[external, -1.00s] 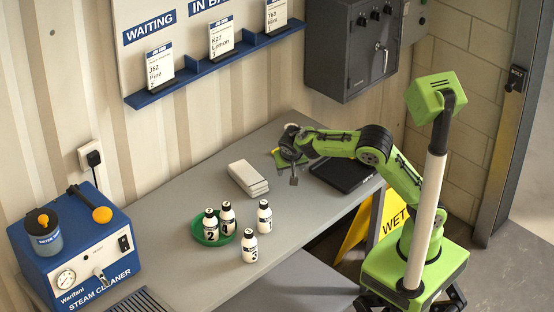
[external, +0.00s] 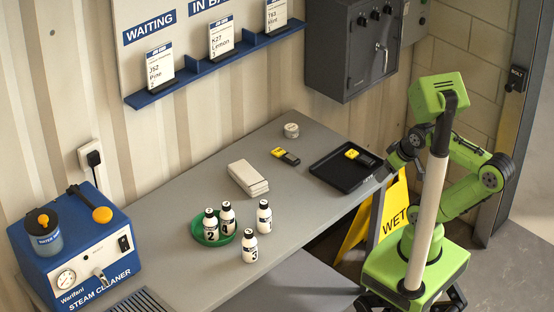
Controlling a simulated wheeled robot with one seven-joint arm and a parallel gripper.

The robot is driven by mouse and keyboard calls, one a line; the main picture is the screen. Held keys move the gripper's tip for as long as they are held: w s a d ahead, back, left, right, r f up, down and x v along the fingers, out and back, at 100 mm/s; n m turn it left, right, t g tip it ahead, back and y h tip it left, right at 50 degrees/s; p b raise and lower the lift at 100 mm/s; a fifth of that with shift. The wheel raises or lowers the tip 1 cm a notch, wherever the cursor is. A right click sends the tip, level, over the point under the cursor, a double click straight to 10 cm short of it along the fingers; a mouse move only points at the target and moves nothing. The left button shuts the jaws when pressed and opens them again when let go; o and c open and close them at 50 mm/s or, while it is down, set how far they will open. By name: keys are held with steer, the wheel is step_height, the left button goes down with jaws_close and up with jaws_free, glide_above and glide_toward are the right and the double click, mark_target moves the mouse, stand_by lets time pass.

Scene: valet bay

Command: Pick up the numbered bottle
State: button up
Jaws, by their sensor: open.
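Several small white bottles with black caps and black numbers stand upright on the grey bench. The bottle marked 2 (external: 210,231) and another, seemingly marked 4 (external: 227,219), stand in a round green dish (external: 198,237). The bottle marked 3 (external: 250,248) stands on the bench in front of the dish. One more bottle (external: 264,218) stands to the right of the dish; its number is hard to read. My gripper (external: 392,168) is open, at the bench's right end beyond the black tray, far from the bottles. The arm is folded back, partly behind the pale post.
A black tray (external: 325,176) holds another yellow-and-black item (external: 358,155). A blue steam cleaner (external: 75,250) stands left, a yellow sign (external: 365,225) by the bench.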

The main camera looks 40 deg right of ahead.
steer(key=n+t+y+b, duration=0.2)
steer(key=n+y+b, duration=0.2)
steer(key=n+y, duration=0.7)
glide_toward(258, 211)
steer(key=x, duration=0.3)
steer(key=p+x, duration=0.1)
steer(key=x, duration=0.2)
steer(key=r+x, duration=0.1)
steer(key=x, duration=0.2)
steer(key=shift+w+a+f, duration=0.1)
steer(key=shift+w+a, duration=0.15)
steer(key=shift+a, duration=0.1)
jaws_close()
